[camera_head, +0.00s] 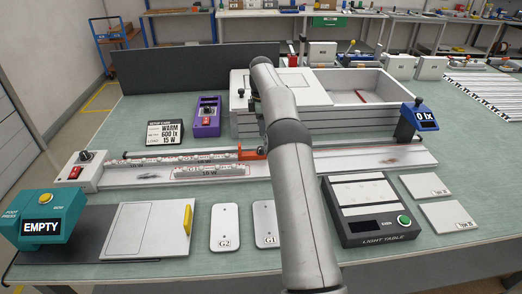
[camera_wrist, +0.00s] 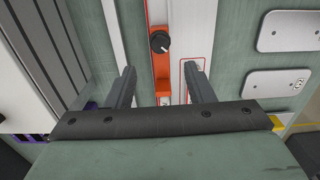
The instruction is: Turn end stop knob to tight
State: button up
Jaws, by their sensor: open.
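The end stop is an orange block (camera_head: 252,153) on the white rail, partly hidden behind my arm in the head view. In the wrist view the orange end stop (camera_wrist: 160,72) runs up the picture. Its knob (camera_wrist: 160,42) is round and black with a pale pointer mark. My gripper (camera_wrist: 162,72) is open and empty, with one finger on each side of the orange strip. The knob shows beyond the fingertips and nothing touches it visibly. In the head view my arm hides the gripper and knob. No tight marking is readable.
The rail (camera_head: 360,160) carries labelled strips. A grey lightbox (camera_head: 370,118) stands behind it, with a purple device (camera_head: 207,117) to its left. The plates G2 (camera_head: 225,227) and G1 (camera_head: 265,222) and a light table (camera_head: 370,208) lie in front.

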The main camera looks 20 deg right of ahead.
notch_tip(320, 180, down, 10)
jog(key=shift+r+p, duration=0.1)
jog(key=shift+p, duration=0.45)
jog(key=shift+c, duration=0.3)
jog(key=c, duration=0.9)
